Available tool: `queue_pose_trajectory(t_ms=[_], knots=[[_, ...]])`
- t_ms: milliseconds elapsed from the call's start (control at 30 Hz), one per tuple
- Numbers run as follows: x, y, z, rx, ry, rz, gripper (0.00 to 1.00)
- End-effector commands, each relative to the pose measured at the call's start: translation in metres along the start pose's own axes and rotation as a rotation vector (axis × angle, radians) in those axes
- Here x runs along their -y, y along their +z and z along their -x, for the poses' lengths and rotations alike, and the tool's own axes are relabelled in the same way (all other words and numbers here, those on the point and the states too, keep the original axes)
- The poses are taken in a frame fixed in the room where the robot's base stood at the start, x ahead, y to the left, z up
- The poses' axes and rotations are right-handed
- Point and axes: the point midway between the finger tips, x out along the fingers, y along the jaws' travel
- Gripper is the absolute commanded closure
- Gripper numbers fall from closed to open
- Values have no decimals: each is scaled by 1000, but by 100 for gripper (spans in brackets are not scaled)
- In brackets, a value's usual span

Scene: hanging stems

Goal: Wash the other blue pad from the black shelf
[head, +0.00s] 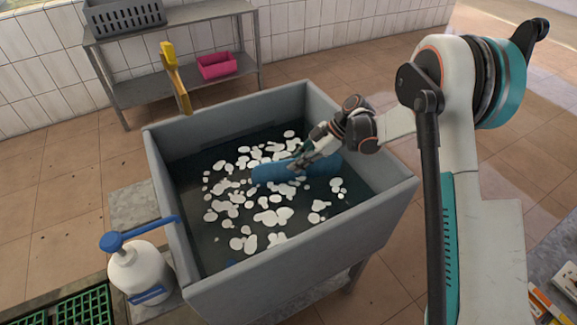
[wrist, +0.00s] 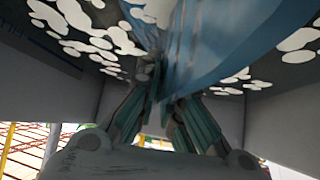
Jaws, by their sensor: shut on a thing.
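A blue pad (head: 268,173) lies at the water surface in a grey sink (head: 163,165), among white foam patches. My gripper (head: 300,163) reaches in from the right and is shut on the pad near its middle. In the wrist view the blue pad (wrist: 225,45) fills the upper middle, and my gripper (wrist: 165,95) pinches its edge between the fingers. The pad's underside is hidden by the dark water. No black shelf can be made out clearly.
A white pump bottle (head: 138,268) with a blue top stands at the sink's left front corner. A yellow brush (head: 174,75) is behind the sink. A metal rack (head: 185,22) holds a grey crate (head: 124,15) and a pink bin (head: 216,66). The sink walls surround my gripper.

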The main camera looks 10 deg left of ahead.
Motion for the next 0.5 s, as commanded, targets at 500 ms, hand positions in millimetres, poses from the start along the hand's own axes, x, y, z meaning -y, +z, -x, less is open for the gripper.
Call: queue_pose_trajectory(t_ms=[500], knots=[[-3, 1, 14, 0, 0, 0, 100]])
